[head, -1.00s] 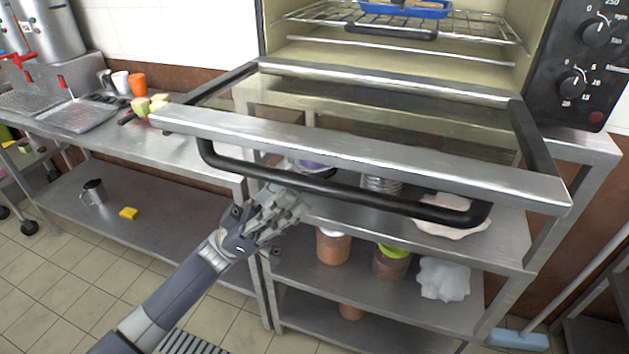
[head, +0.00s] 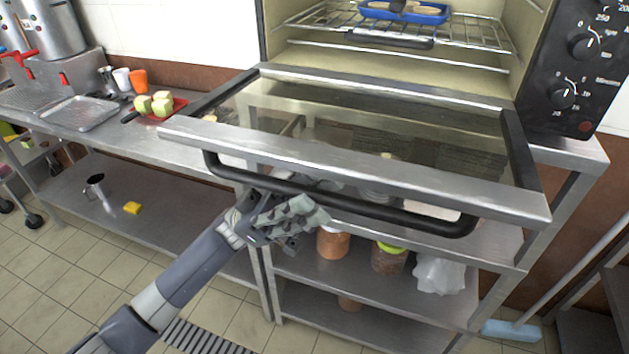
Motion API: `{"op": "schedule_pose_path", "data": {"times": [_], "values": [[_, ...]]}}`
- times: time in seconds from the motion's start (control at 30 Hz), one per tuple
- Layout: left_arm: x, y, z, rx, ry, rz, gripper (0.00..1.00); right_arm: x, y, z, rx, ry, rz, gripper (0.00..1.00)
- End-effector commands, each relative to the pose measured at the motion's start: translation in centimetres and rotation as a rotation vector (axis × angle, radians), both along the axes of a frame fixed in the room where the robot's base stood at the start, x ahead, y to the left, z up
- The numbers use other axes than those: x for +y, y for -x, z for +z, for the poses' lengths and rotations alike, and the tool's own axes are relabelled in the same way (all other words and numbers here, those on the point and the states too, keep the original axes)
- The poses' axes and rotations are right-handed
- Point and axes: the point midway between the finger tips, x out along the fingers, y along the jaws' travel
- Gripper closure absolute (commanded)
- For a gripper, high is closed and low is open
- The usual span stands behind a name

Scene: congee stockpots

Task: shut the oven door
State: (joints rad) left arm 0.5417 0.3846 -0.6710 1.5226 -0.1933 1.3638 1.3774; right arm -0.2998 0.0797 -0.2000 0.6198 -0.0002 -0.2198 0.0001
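The oven door (head: 360,166) is folded down wide open, its glass panel lying about level in front of the oven (head: 400,62). A black bar handle (head: 345,203) runs along the door's front edge, below the steel rim. My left gripper (head: 300,218) is at the left part of this handle, just under it and in front of it. Its fingers look partly spread, and I cannot tell whether they touch the bar or close on it. My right gripper is not in view.
Inside the oven, a blue tray (head: 408,12) stands on a wire rack (head: 470,32). Jars (head: 388,257) and a white bag (head: 440,274) sit on the shelf below the door. A steel counter (head: 190,150) with a red cutting board (head: 178,104) is at left.

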Motion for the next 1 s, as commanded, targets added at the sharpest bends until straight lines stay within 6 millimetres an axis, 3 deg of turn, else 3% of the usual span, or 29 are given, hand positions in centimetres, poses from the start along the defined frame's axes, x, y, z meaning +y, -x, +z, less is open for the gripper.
{"op": "schedule_pose_path", "data": {"times": [0.4,0.57,0.83,1.0], "values": [[-0.6,0.3,0.6,0.001,0.0,0.001,0.63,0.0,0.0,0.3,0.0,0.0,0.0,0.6],[-0.6,0.3,0.6,0.001,0.0,0.001,0.99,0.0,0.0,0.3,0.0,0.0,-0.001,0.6],[-0.6,0.3,0.8,0.005,-0.001,0.001,1.0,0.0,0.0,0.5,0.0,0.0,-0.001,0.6],[-0.5,0.0,1.9,0.033,-0.012,0.002,1.0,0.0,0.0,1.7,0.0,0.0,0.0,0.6]]}}
